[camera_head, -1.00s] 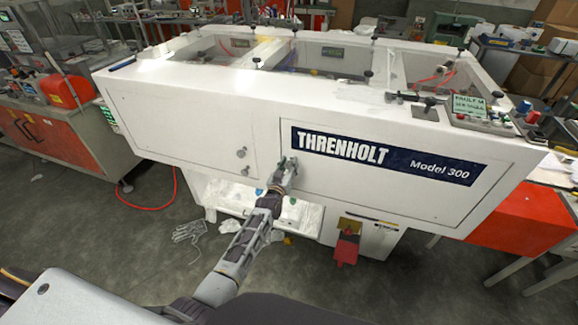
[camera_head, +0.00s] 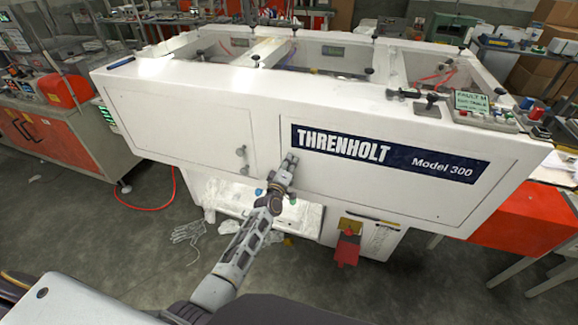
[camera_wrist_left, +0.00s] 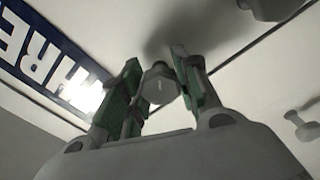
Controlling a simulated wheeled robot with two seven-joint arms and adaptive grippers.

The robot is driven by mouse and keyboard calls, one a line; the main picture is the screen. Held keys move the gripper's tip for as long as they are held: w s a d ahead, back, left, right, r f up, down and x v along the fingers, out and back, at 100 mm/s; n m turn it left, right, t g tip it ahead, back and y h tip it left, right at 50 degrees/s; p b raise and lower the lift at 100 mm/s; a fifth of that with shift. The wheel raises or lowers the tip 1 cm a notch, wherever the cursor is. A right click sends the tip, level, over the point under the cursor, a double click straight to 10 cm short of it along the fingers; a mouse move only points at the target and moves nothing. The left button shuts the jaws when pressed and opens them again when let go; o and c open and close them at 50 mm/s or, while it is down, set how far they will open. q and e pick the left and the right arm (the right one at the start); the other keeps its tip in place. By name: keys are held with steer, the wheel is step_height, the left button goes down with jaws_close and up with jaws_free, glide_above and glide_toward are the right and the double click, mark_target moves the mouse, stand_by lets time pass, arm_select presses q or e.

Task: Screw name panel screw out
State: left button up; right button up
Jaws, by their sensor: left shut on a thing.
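The white machine's name panel (camera_head: 390,190) carries a dark blue THRENHOLT Model 300 plate (camera_head: 345,153). My left gripper (camera_head: 291,160) is at the panel's left edge, just left of the plate's lettering. In the left wrist view its green-padded fingers (camera_wrist_left: 160,65) are shut on a pale hexagonal-headed screw (camera_wrist_left: 160,88), one finger on each side of the head. The screw's shank is hidden behind its head, so I cannot tell how far it sits in the panel. The gripper hides the screw in the head view. My right gripper is out of view.
Two knobs (camera_head: 243,160) stick out from the panel to the left of the gripper. A red and yellow switch (camera_head: 348,245) is below the machine front. Film scraps and a glove outline (camera_head: 188,233) lie low at the left. A red hose (camera_head: 150,207) runs over the floor.

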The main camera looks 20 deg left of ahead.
arm_select(q)
steer(key=n+b, duration=0.1)
steer(key=n, duration=0.2)
steer(key=shift+n, duration=0.4)
steer(key=shift+r+n+b, duration=0.1)
steer(key=shift+n+b, duration=0.2)
steer(key=shift+n, duration=1.1)
steer(key=shift+r+n, duration=0.1)
steer(key=shift+n, duration=0.5)
steer(key=o, duration=1)
steer(key=shift+w, duration=0.15)
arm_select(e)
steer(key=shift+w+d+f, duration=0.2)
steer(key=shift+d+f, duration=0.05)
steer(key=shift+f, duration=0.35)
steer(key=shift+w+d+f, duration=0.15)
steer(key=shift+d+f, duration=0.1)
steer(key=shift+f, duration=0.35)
arm_select(q)
steer(key=shift+s, duration=0.25)
